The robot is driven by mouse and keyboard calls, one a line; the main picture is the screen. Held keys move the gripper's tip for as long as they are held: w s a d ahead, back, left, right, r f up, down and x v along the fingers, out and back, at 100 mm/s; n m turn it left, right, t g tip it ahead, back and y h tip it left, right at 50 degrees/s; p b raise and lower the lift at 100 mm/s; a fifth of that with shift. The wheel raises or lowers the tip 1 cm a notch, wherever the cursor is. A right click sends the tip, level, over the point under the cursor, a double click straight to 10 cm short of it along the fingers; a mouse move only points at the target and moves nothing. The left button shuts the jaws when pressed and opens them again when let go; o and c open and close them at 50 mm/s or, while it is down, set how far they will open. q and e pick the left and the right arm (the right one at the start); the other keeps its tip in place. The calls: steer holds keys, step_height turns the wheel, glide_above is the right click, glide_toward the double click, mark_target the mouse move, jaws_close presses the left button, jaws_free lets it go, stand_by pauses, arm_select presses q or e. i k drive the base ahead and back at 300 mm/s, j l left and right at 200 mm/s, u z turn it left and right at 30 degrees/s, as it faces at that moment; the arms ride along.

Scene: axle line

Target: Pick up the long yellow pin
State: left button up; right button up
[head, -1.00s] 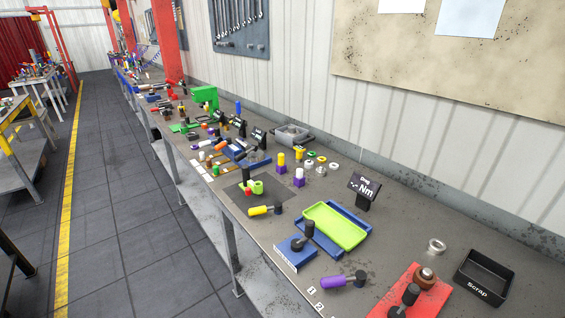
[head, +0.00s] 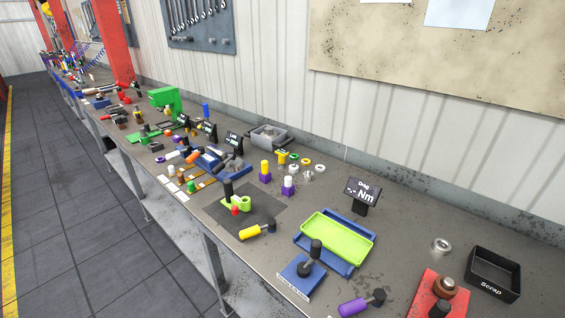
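A yellow upright cylinder (head: 265,167) stands on a purple block (head: 265,178) in the middle of the bench; it may be the long yellow pin, though its length is hard to judge. A second purple block (head: 288,190) with a pale top stands to its right. A short yellow flanged piece (head: 281,157) sits just behind. A yellow-handled tool with a dark head (head: 250,232) lies nearer the front edge. Neither of my grippers is in view.
The grey bench (head: 400,240) runs from front right to far left. A green tray (head: 335,240), a "Drag Nm" display (head: 362,192), a blue block with a black knob (head: 302,275), a purple-handled tool (head: 355,306) and a black Scrap bin (head: 494,268) stand on it. Floor is clear at left.

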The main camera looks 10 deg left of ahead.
mark_target(264, 166)
steer(key=i+j, duration=0.15)
steer(key=j, duration=0.35)
steer(key=i+j+z, duration=0.15)
steer(key=j, duration=0.35)
steer(key=i+j, duration=0.15)
steer(key=j, duration=0.35)
steer(key=i+j+z, duration=0.1)
steer(key=j, duration=0.45)
steer(key=i+j+z, duration=0.1)
steer(key=j, duration=0.4)
steer(key=i+j, duration=0.15)
steer(key=j, duration=0.4)
steer(key=i+j+z, duration=0.15)
steer(key=j, duration=0.4)
